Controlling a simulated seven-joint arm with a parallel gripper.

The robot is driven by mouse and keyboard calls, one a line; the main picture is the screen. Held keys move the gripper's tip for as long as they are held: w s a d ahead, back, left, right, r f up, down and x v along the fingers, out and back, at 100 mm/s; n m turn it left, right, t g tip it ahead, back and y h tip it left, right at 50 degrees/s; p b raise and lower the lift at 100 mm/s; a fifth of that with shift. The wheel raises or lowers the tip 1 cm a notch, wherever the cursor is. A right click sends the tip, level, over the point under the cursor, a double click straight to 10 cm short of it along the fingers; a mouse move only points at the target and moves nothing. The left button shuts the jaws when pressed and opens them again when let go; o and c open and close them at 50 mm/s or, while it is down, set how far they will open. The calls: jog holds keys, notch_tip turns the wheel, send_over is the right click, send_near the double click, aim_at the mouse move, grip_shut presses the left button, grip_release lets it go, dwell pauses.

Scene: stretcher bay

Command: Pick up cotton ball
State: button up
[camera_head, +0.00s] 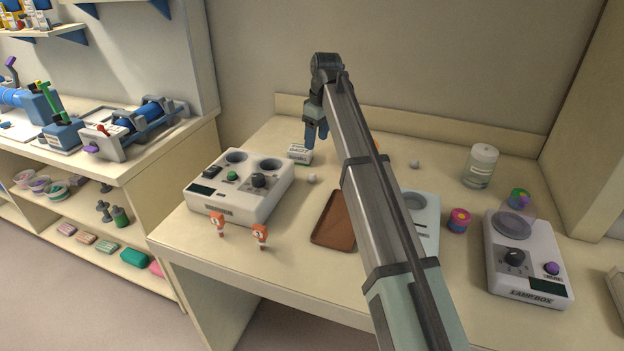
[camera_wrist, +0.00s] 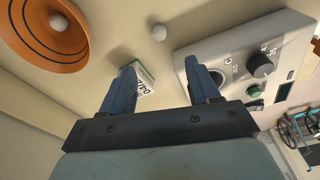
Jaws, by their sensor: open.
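A small white ball, which looks like a cotton ball (camera_head: 311,179), lies on the table between the white device and the brown tray. Another white ball (camera_head: 414,164) lies right of my arm. In the wrist view one white ball (camera_wrist: 162,31) rests on the table beyond my fingertips, and another white ball (camera_wrist: 58,22) sits in an orange dish (camera_wrist: 45,58). In the head view my arm hides most of that dish. My gripper (camera_head: 317,133) is open and empty above the back of the table, and its blue fingers also show in the wrist view (camera_wrist: 160,76).
A small white-and-green box (camera_head: 300,154) stands below my gripper. A white device with knobs (camera_head: 240,187) is to the left, a brown tray (camera_head: 335,220) in front. A jar (camera_head: 481,165) and a second device (camera_head: 527,262) stand right. Two orange pegs stand near the front edge.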

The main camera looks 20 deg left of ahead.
aim_at(312, 175)
jog(key=shift+n, duration=0.4)
jog(key=f, duration=0.4)
jog(key=a+f, duration=0.1)
jog(key=f, duration=0.8)
jog(key=shift+w+a+f, duration=0.25)
jog(key=shift+f, duration=0.15)
jog(key=shift+c, duration=0.4)
grip_shut()
